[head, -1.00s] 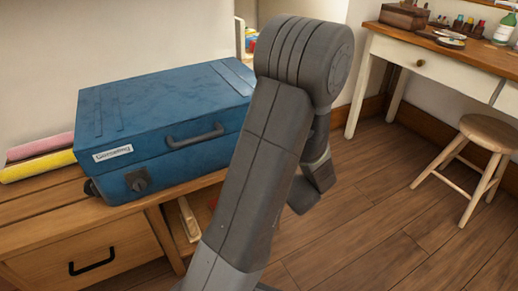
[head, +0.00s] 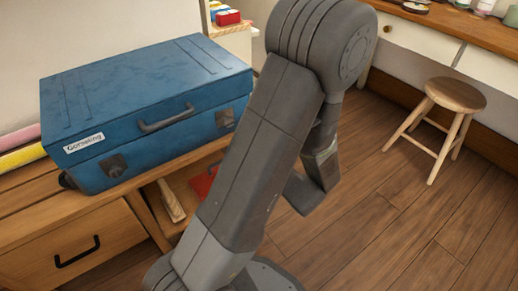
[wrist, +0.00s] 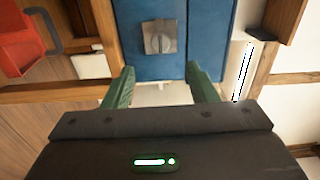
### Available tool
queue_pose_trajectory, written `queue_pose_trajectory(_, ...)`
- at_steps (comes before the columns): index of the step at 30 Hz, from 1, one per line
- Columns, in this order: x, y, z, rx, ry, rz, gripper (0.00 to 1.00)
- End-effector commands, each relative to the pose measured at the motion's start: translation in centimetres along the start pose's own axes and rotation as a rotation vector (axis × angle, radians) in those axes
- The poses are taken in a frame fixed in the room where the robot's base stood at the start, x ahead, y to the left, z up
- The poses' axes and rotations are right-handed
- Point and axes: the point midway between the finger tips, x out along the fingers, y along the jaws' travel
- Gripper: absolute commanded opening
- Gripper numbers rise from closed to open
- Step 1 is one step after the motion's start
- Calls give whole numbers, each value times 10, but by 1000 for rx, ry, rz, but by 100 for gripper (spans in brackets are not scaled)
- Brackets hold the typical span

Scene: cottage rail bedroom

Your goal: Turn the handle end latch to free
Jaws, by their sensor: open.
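The blue case (head: 150,95) lies flat on the wooden bench, with a dark carry handle (head: 166,118) on its front. One square latch (head: 114,166) is near the label at left, and another latch (head: 225,118) is near the right end, beside my arm. In the wrist view, a grey latch plate (wrist: 151,37) with an upright knob sits on the blue case (wrist: 200,30). My gripper (wrist: 161,82) is open and empty, its green fingers below the latch and apart from it. My fingers are hidden in the head view. I cannot tell which latch the wrist view shows.
The wooden bench (head: 40,205) has a drawer and an open shelf holding a red object (head: 203,182). Rolls of pink and yellow (head: 20,157) lie left of the case. A stool (head: 455,95) and a white desk stand at right. The floor between is clear.

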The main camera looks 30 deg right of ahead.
Motion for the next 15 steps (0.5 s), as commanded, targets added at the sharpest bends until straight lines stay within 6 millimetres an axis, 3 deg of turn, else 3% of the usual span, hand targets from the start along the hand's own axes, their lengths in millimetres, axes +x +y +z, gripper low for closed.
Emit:
queue_pose_trajectory(6, -26, -1, 0, 0, 2, 0, 52)
queue_pose_trajectory(15, -34, 0, 0, 0, -1, 0, 52)
